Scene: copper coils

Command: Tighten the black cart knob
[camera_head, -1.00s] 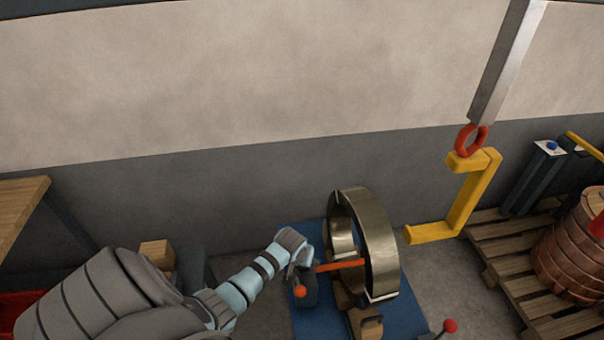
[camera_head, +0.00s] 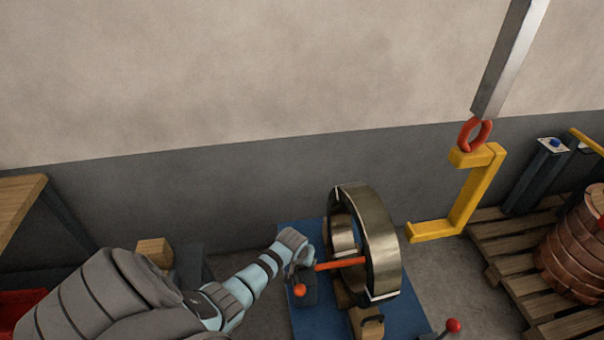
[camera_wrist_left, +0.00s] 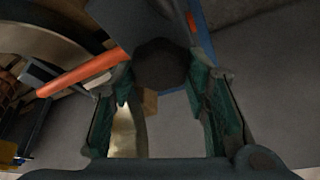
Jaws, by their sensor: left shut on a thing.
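The black cart knob (camera_wrist_left: 162,65) shows in the left wrist view as a dark faceted head between the green-padded fingers of my left gripper (camera_wrist_left: 161,85). My left gripper is shut on it. In the head view, my left gripper (camera_head: 303,262) is at the left side of the blue cart (camera_head: 300,235), beside the brass-coloured coil ring (camera_head: 380,245). There the knob is largely hidden by the gripper. My right gripper is not in view.
An orange bar (camera_head: 342,264) runs into the ring close to my gripper, and an orange ball (camera_head: 299,291) is just below it. A yellow hook (camera_head: 467,195) hangs to the right. A pallet (camera_head: 510,265) with a copper coil (camera_head: 578,250) stands at the far right.

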